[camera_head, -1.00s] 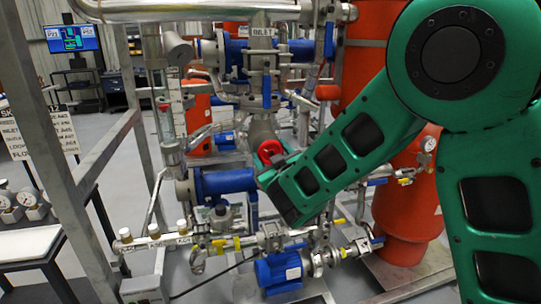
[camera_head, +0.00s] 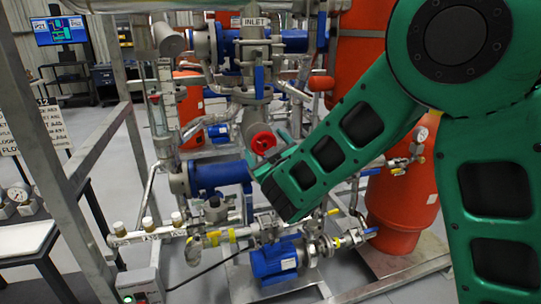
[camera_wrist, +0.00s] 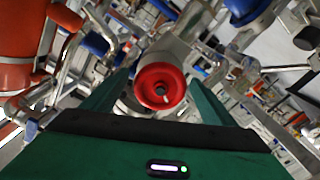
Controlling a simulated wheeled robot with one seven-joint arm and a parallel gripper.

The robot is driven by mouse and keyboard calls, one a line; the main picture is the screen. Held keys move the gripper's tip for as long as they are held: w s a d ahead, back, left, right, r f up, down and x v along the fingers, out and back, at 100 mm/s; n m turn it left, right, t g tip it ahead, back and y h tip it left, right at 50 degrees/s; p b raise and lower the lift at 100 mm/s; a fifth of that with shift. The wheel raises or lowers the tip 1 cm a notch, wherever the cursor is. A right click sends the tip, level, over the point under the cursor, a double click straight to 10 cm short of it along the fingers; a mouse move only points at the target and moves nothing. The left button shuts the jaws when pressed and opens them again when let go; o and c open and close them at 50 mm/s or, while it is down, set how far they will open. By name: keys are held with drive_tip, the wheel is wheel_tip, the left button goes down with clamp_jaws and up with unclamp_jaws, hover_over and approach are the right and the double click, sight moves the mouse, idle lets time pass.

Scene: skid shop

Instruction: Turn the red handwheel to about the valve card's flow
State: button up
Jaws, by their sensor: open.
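The red handwheel (camera_head: 263,142) sits on the front of a grey pipe body in the middle of the skid, just up and left of my arm's end. In the wrist view the handwheel (camera_wrist: 160,88) faces me, round with a dark hub, centred beyond the gap between my fingers. My gripper (camera_wrist: 158,95) is open, with one green finger to each side of the wheel in that picture. No contact with the wheel shows. The white valve card (camera_head: 54,126) at the left is partly cut off by the frame edge.
Blue flanged pipe sections (camera_head: 218,176) lie below and left of the wheel. An orange tank (camera_head: 402,190) stands behind my arm. A grey frame post (camera_head: 55,130) rises at the left. A blue pump (camera_head: 275,259) sits low in front.

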drive_tip(key=v, duration=0.9)
drive_tip(key=shift+s+d+r, duration=0.1)
